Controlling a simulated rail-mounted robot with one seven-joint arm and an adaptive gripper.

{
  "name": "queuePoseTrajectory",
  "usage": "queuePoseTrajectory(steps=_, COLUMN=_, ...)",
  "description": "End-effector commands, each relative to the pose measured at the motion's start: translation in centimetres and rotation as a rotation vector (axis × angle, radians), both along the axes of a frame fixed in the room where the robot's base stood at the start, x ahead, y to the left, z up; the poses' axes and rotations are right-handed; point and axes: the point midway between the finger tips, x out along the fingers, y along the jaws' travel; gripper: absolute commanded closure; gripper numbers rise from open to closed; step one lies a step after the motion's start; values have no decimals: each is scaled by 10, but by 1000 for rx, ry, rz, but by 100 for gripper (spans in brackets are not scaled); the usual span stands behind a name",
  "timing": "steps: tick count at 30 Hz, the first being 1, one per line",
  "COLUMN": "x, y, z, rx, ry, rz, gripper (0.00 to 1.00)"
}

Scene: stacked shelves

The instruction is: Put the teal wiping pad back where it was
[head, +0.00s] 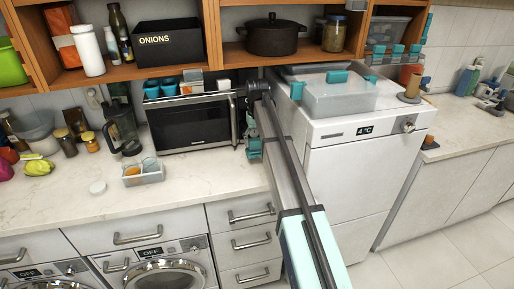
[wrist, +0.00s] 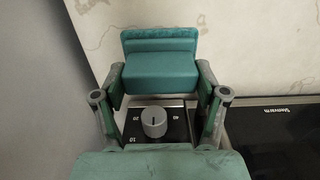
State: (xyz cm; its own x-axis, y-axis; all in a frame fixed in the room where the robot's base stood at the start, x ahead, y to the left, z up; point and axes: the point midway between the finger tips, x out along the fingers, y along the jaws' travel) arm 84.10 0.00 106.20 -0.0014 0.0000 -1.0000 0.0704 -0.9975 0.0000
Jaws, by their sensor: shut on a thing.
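The teal wiping pad (wrist: 160,62) is a block with a raised back edge, held between the two fingertips of my gripper (wrist: 161,84) in the wrist view. Pale marbled counter shows beyond the pad. In the head view my gripper (head: 253,142) is at the right end of the microwave (head: 190,122), close to the white fridge. The pad is too small there to tell apart from the teal fingers. I cannot tell whether the pad touches the counter.
The microwave dial (wrist: 153,122) shows between my fingers, close by. The fridge (head: 350,155) stands right, with a clear bin (head: 335,98) on top. A tray with two cups (head: 143,176) is on the counter. The counter front is clear below the microwave.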

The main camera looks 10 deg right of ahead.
Motion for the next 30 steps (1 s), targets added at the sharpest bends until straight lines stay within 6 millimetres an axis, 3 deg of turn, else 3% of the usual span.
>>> queuePoseTrajectory(steps=12, x=-1, y=0, z=-41, rx=0, ry=1, rz=0, gripper=60)
queuePoseTrajectory(steps=23, x=0, y=0, z=-46, rx=0, ry=0, rz=0, gripper=60)
queuePoseTrajectory(steps=24, x=0, y=0, z=-46, rx=0, ry=0, rz=0, gripper=21)
queuePoseTrajectory(steps=25, x=0, y=0, z=-45, rx=0, ry=0, rz=0, gripper=10)
queuePoseTrajectory(steps=26, x=0, y=0, z=-45, rx=0, ry=0, rz=0, gripper=3)
queuePoseTrajectory(steps=30, x=0, y=0, z=-45, rx=0, ry=0, rz=0, gripper=3)
